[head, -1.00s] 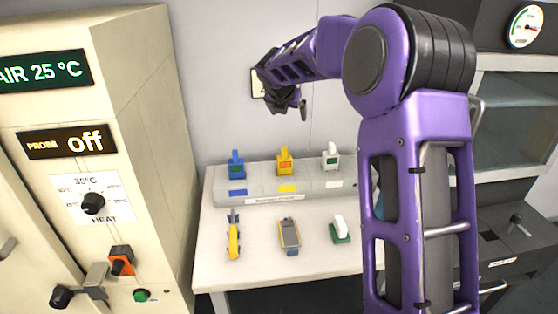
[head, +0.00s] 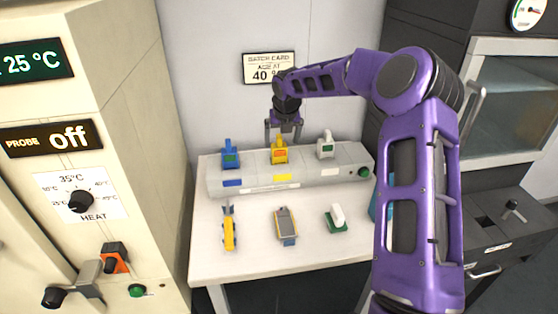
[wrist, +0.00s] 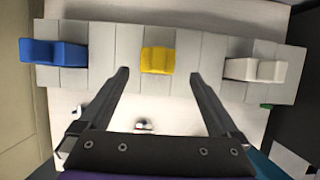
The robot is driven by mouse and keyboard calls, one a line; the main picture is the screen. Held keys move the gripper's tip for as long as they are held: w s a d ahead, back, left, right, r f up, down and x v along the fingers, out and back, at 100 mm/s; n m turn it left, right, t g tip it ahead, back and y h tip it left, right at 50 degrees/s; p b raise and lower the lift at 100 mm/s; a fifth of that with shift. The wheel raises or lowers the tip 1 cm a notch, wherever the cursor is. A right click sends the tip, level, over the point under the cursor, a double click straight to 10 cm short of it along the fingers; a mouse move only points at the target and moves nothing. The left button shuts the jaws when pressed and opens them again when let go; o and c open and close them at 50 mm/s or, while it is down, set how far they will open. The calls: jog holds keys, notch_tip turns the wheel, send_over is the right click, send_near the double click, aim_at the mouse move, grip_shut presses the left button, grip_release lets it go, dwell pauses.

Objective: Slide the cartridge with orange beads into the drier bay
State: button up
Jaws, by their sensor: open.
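A yellow cartridge (head: 279,156) with an orange-red window stands upright in the middle of a grey block (head: 215,186) at the back of the table. A blue cartridge (head: 230,153) with a green window stands left of it and a white one (head: 325,146) right of it. Single beads are too small to make out. My gripper (head: 283,131) is open and empty, just above the yellow cartridge. In the wrist view the yellow cartridge (wrist: 158,61) lies between and slightly beyond the fingertips (wrist: 160,75). I cannot tell which part is the drier bay.
On the table (head: 255,264) lie a yellow tool (head: 229,230), a grey device (head: 286,225) and a white-and-green object (head: 336,218). A beige cabinet (head: 140,60) stands left, its probe display reading off. A dark cabinet (head: 425,45) stands right. A card (head: 268,68) hangs on the wall.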

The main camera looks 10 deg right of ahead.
aim_at(280, 147)
jog(key=x, duration=0.7)
jog(key=shift+w+a+f, duration=0.15)
jog(key=shift+a+f, duration=0.05)
jog(key=shift+f, duration=0.05)
grip_shut()
dwell(0.3)
